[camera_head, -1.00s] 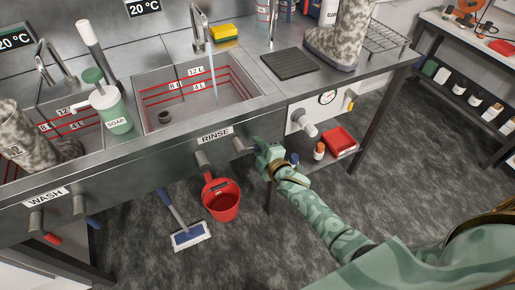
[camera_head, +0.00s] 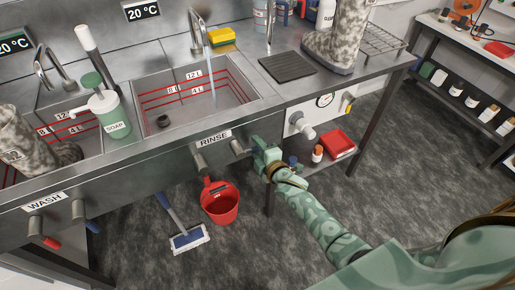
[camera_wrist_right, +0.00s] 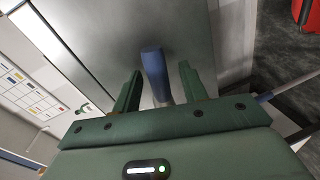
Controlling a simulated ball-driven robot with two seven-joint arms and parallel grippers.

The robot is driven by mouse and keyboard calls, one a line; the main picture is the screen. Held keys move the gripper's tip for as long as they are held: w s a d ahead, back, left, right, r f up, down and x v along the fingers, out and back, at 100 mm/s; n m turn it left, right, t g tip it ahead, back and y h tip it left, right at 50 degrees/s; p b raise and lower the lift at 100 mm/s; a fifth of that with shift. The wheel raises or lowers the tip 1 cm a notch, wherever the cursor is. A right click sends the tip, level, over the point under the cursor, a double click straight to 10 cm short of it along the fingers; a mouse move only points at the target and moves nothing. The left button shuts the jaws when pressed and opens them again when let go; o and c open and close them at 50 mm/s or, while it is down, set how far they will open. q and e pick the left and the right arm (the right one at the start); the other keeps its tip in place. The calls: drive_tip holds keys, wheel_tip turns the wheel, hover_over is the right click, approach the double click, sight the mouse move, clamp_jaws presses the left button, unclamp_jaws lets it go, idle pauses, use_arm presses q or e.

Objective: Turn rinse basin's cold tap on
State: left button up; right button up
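The rinse basin (camera_head: 232,104) is the right-hand sink, with a RINSE label on its front. Below the label are two grey tap knobs. The right one (camera_head: 237,147) is the cold tap; its blue lever (camera_wrist_right: 154,72) shows in the right wrist view. My right gripper (camera_head: 258,150) is at this knob. In the wrist view, its green fingers (camera_wrist_right: 158,92) are open on either side of the blue lever, with gaps visible on both sides. A thin pale stream shows under the rinse spout (camera_head: 196,28). My left gripper is not in view.
The other rinse knob (camera_head: 200,162) is close on the left.

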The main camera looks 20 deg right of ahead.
drive_tip(key=p+v, duration=0.4)
drive_tip(key=v, duration=1.2)
drive_tip(key=shift+s, duration=0.15)
drive_tip(key=s+f+m+g+h, duration=0.1)
drive_tip(key=s+f+m+g, duration=0.35)
drive_tip(key=s+f, duration=0.5)
drive_tip(key=s+f+m+g, duration=0.4)
drive_tip(key=s+f+m, duration=0.2)
drive_tip(key=f, duration=0.6)
drive_tip(key=s+f+m+g, duration=0.1)
drive_tip(key=s+f+g, duration=0.2)
drive_tip(key=s, duration=0.9)
drive_tip(key=s+f+m+g, duration=0.1)
drive_tip(key=s+f+g, duration=0.2)
drive_tip(key=s, duration=0.9)
wheel_tip(320, 180, down, 3)
drive_tip(key=shift+s+d+f+m+g, duration=0.2)
drive_tip(key=shift+s+f+m+g, duration=0.05)
drive_tip(key=shift+m+g, duration=0.1)
